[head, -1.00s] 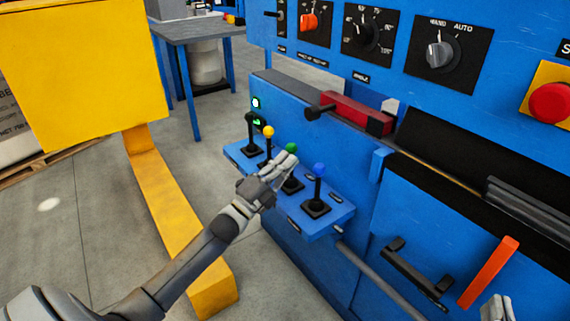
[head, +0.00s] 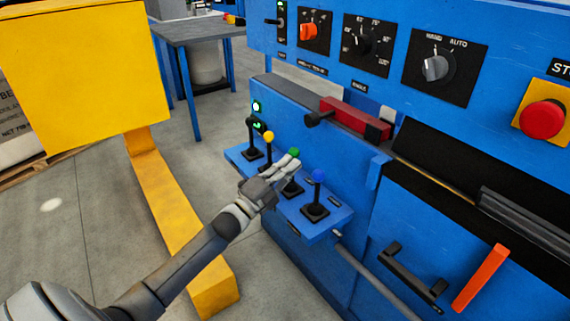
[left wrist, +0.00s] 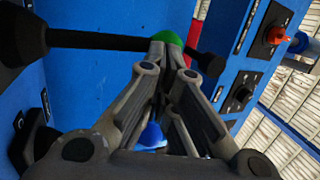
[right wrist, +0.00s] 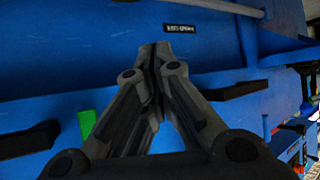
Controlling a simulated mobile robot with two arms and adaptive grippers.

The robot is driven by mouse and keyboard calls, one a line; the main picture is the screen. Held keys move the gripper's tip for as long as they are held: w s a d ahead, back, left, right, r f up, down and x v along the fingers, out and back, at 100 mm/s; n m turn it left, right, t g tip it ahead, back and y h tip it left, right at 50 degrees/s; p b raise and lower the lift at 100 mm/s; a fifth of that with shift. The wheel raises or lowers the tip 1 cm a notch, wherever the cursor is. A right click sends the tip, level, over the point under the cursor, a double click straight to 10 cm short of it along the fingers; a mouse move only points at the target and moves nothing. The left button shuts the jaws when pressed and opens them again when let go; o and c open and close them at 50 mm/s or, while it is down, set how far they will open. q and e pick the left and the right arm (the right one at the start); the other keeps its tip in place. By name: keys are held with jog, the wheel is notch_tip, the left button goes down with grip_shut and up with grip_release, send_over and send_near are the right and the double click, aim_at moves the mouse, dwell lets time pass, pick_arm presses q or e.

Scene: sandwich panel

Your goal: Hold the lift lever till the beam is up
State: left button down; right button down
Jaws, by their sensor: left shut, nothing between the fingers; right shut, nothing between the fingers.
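A blue lever bracket (head: 328,217) holds a row of levers with black, yellow, green and blue knobs. My left gripper (head: 294,163) is shut with its fingertips against or right beside the green-knobbed lever (head: 295,152), nothing between them. In the left wrist view the green knob (left wrist: 172,38) shows just beyond the shut fingertips (left wrist: 168,52); contact is hard to judge. The lever labels are too small to read. I cannot tell which part is the beam. My right gripper (right wrist: 153,50) is shut and empty before a blue surface; it is out of the head view.
A control panel above carries black selector knobs (head: 435,68) and a red stop button (head: 542,119). A red block (head: 356,115) sits on the machine. An orange handle (head: 481,278) and black handle (head: 412,277) are at lower right.

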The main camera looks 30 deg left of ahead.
pick_arm(q)
jog(key=p, duration=0.1)
jog(key=w+g+p, duration=0.1)
jog(key=shift+d+r+p, duration=0.1)
jog(key=shift+d+p, duration=0.1)
jog(key=shift+p, duration=0.1)
pick_arm(e)
jog(key=s+d+f+g+h, duration=0.1)
jog(key=s+f+g, duration=0.3)
jog(key=s, duration=0.4)
jog(key=shift+d+f+g, duration=0.3)
jog(key=shift+d+g, duration=0.3)
jog(key=shift+d, duration=0.3)
dwell(0.9)
